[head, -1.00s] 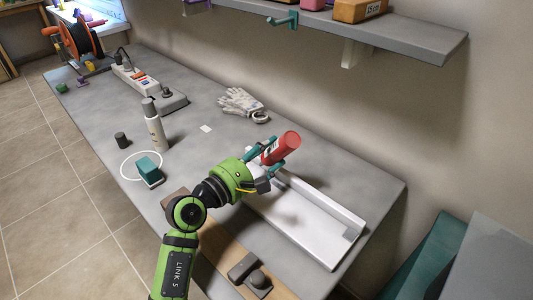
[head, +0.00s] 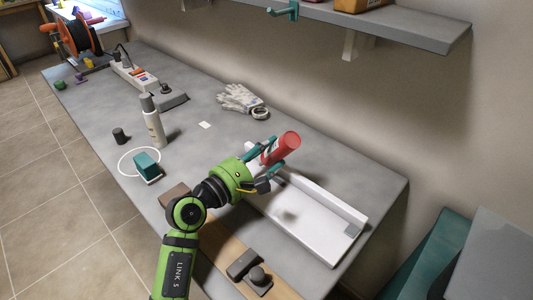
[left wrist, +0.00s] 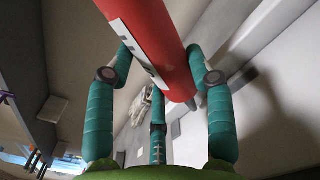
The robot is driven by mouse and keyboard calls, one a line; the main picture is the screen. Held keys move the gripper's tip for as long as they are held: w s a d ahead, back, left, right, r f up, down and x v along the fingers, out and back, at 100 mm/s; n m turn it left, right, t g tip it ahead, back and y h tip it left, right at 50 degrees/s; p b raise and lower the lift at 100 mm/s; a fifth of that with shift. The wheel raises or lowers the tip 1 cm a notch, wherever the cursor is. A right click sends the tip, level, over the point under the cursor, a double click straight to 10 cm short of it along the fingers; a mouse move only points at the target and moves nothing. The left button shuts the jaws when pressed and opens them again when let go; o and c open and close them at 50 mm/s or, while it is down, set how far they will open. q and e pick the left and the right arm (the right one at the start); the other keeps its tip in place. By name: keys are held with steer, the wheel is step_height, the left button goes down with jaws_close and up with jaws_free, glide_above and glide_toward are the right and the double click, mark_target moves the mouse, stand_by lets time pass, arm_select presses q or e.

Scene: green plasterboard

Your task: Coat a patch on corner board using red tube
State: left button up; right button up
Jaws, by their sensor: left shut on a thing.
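My left gripper (head: 266,163) is shut on the red tube (head: 285,146), its teal fingers on both sides of it. The tube is tilted and held above the left end of the white corner board (head: 310,232). In the left wrist view the red tube (left wrist: 160,38), with a white label, lies between the teal fingers. The corner board is a long white angle with a raised back wall, lying on the bench. A small grey patch (head: 352,229) shows near its right end, and a dark shadow falls on its middle. My right gripper is not in view.
On the grey bench (head: 100,110) stand a spray can (head: 153,125), a dark cap (head: 120,136), a teal block (head: 147,165), gloves (head: 238,98) and a power strip (head: 135,75). A wooden board with a dark tool (head: 247,267) lies in front. A shelf (head: 420,32) overhangs the back.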

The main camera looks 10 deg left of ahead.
arm_select(q)
steer(key=shift+f+b, duration=0.4)
steer(key=shift+f, duration=0.15)
steer(key=shift+d+r, duration=0.1)
